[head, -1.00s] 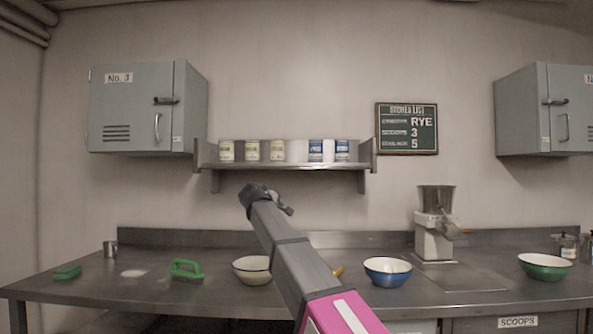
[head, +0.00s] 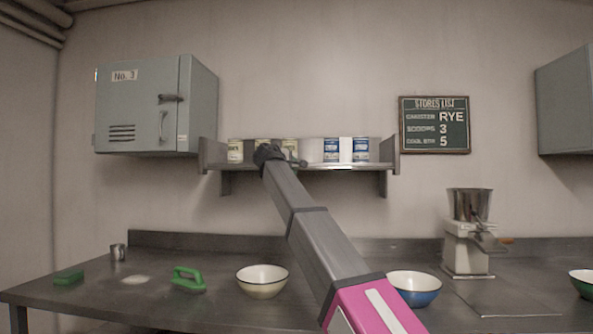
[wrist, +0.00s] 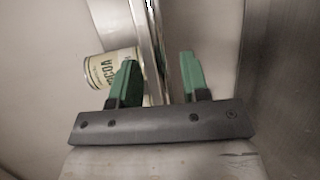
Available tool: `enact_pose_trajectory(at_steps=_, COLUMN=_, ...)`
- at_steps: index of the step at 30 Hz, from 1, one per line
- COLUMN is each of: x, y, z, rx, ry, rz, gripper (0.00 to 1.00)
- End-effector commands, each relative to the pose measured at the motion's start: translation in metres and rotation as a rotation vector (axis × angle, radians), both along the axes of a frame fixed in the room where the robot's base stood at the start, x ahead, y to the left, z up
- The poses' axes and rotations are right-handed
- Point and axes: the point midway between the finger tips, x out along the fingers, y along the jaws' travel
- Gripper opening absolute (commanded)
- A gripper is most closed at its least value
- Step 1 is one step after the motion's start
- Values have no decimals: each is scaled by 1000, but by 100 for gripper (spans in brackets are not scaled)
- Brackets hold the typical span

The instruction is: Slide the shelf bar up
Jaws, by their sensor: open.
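The shelf (head: 235,167) hangs on the back wall with a thin metal bar (head: 335,167) low along its front edge, below the canisters. My gripper (head: 280,156) is at the front of the shelf, left of its middle, and partly covers the canisters there. In the wrist view my open gripper (wrist: 158,62) has two green fingers. The shiny metal bar (wrist: 148,45) runs lengthwise between them, with a gap to the right finger. Contact with the left finger cannot be told. A pale canister (wrist: 98,72) is beside the left finger.
Blue-labelled canisters (head: 346,150) stand on the shelf's right half. A grey cabinet (head: 150,105) hangs to the left, a stores-list board (head: 435,125) to the right. The counter below holds a cream bowl (head: 262,283), a blue bowl (head: 415,290) and a mill (head: 468,235).

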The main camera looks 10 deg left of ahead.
Motion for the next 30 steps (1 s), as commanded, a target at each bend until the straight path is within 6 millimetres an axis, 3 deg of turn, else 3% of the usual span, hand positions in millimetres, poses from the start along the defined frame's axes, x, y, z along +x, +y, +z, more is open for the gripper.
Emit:
enact_pose_trajectory(at_steps=7, x=30, y=-10, z=-5, rx=1, ry=1, rz=0, gripper=42)
enact_pose_trajectory(at_steps=19, x=36, y=-13, z=-7, rx=1, ry=0, rz=0, gripper=42)
enact_pose_trajectory(at_steps=20, x=36, y=-13, z=-7, rx=1, ry=0, rz=0, gripper=39)
enact_pose_trajectory(at_steps=23, x=36, y=-13, z=-7, rx=1, ry=0, rz=0, gripper=6)
enact_pose_trajectory(at_steps=24, x=36, y=-13, z=-7, rx=1, ry=0, rz=0, gripper=0)
enact_pose_trajectory(at_steps=30, x=36, y=-13, z=-4, rx=1, ry=0, rz=0, gripper=0)
